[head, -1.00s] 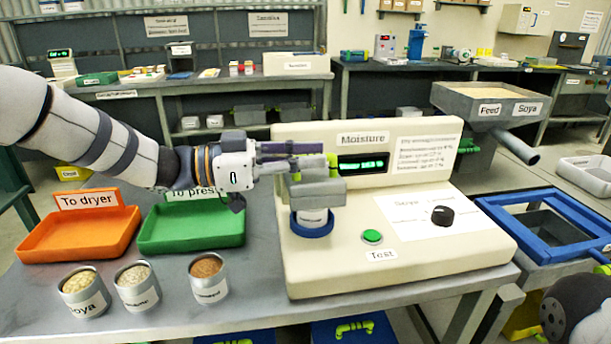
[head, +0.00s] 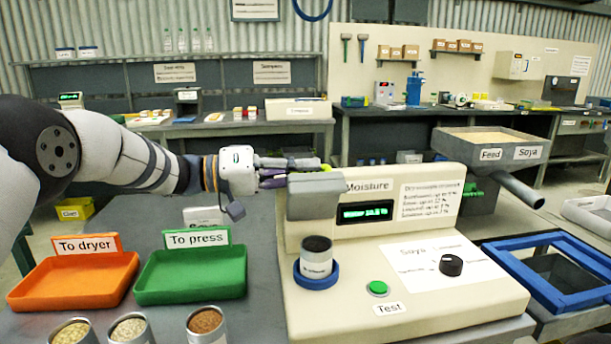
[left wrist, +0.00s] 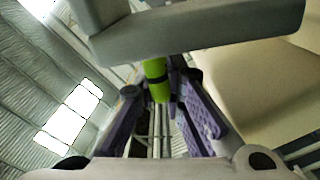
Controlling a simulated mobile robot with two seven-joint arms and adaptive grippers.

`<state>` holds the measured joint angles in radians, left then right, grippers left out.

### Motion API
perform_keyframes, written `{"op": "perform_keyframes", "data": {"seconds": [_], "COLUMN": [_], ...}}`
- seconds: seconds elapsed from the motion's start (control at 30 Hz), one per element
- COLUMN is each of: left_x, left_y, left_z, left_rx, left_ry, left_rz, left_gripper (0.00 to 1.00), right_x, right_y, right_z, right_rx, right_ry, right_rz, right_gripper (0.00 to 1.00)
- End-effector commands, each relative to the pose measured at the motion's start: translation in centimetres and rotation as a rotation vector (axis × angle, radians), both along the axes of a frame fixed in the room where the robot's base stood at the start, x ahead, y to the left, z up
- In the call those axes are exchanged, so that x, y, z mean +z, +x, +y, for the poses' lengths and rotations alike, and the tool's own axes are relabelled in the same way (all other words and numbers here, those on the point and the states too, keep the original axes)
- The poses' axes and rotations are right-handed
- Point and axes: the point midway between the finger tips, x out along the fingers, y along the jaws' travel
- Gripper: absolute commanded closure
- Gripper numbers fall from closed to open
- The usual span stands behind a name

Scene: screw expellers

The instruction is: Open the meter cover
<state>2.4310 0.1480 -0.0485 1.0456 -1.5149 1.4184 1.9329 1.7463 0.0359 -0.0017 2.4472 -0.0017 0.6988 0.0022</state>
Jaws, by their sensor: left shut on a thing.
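The moisture meter (head: 400,290) is a cream machine with a lit green display (head: 365,212). Its grey cover (head: 314,194) is raised at the left side, clear above a cup (head: 316,258) with dark contents standing in a blue ring (head: 316,281). My left gripper (head: 312,166) is at the top of the cover, shut on its yellow-green handle (head: 326,167). In the left wrist view the handle (left wrist: 157,80) sits between the purple fingers, below the grey cover (left wrist: 200,32). My right gripper is out of view.
An orange tray (head: 70,283) and a green tray (head: 190,276) lie left of the meter, with three sample cups in front. A green test button (head: 377,288) and black knob (head: 451,264) are on the meter. A blue-framed bin (head: 555,275) stands at the right.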

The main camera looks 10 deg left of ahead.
Motion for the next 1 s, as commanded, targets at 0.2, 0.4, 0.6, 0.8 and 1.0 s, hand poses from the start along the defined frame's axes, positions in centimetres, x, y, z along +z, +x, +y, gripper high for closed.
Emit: {"op": "perform_keyframes", "data": {"seconds": [0.2,0.4,0.6,0.8,1.0], "left_x": [-0.07,-0.14,-0.18,-0.19,-0.22], "left_y": [0.64,0.96,1.10,1.14,1.14], "left_z": [0.24,0.37,0.45,0.48,0.50], "left_rx": [0.003,0.005,0.007,0.008,0.009], "left_ry": [-0.029,-0.029,-0.029,-0.028,-0.028], "left_rz": [0.080,0.077,0.076,0.075,0.075], "left_gripper": [1.00,1.00,1.00,1.00,0.86], "right_x": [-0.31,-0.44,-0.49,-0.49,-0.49], "right_y": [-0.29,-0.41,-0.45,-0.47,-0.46], "right_z": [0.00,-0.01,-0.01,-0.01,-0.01], "right_rx": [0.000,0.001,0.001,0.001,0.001], "right_ry": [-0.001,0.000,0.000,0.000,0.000], "right_rz": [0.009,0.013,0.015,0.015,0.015], "right_gripper": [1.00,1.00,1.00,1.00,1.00]}}
